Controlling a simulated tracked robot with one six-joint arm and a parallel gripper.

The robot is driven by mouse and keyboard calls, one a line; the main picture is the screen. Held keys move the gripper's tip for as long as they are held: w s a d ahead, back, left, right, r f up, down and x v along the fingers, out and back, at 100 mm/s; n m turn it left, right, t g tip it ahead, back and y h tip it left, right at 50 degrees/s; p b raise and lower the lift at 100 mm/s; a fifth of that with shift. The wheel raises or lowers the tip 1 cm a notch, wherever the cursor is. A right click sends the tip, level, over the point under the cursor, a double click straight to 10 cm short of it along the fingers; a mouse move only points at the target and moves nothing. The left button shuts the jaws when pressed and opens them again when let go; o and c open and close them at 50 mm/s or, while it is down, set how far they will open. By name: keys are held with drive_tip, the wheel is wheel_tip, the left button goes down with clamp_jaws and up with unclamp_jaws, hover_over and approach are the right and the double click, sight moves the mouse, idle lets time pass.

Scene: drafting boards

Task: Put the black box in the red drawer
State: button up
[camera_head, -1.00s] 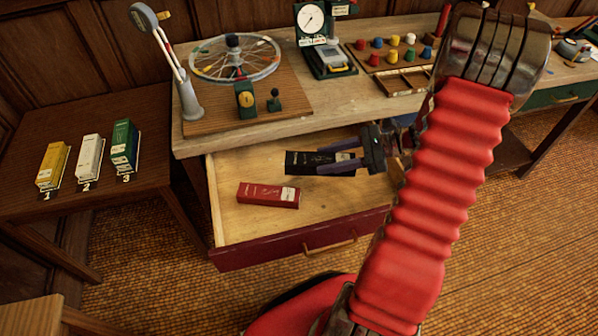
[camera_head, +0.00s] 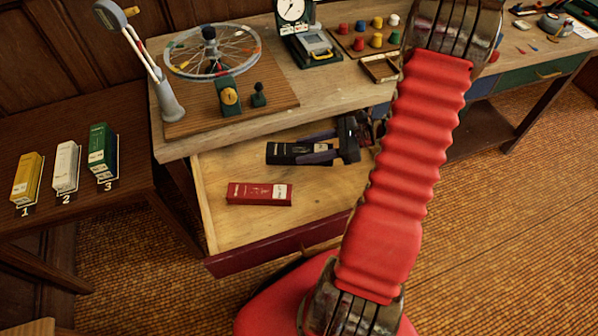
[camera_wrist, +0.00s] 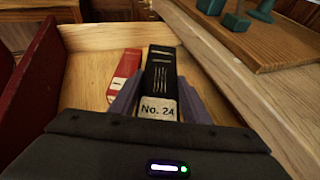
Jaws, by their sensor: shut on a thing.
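The black box (camera_head: 284,152) lies inside the open red drawer (camera_head: 235,262), toward its back. My gripper (camera_head: 318,146) is shut on it, with a finger along each side. In the wrist view the box (camera_wrist: 160,75) shows a "No. 24" label between my gripper's fingers (camera_wrist: 150,100). I cannot tell for sure whether the box touches the drawer floor. A red box (camera_head: 258,193) lies in the drawer in front of the black box. It also shows in the wrist view (camera_wrist: 125,75), just left of the black box.
The workbench top (camera_head: 300,98) overhangs the drawer's back and carries a wheel stand (camera_head: 212,55) and a dial gauge (camera_head: 305,35). A side table at left holds yellow (camera_head: 27,178), white (camera_head: 66,166) and green (camera_head: 102,152) boxes. The drawer's front area is clear.

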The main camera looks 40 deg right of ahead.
drive_tip(key=shift+f, duration=2.45)
drive_tip(key=shift+f, duration=2.05)
drive_tip(key=o, duration=1.2)
drive_tip(key=shift+f, duration=0.1)
drive_tip(key=v, duration=1.2)
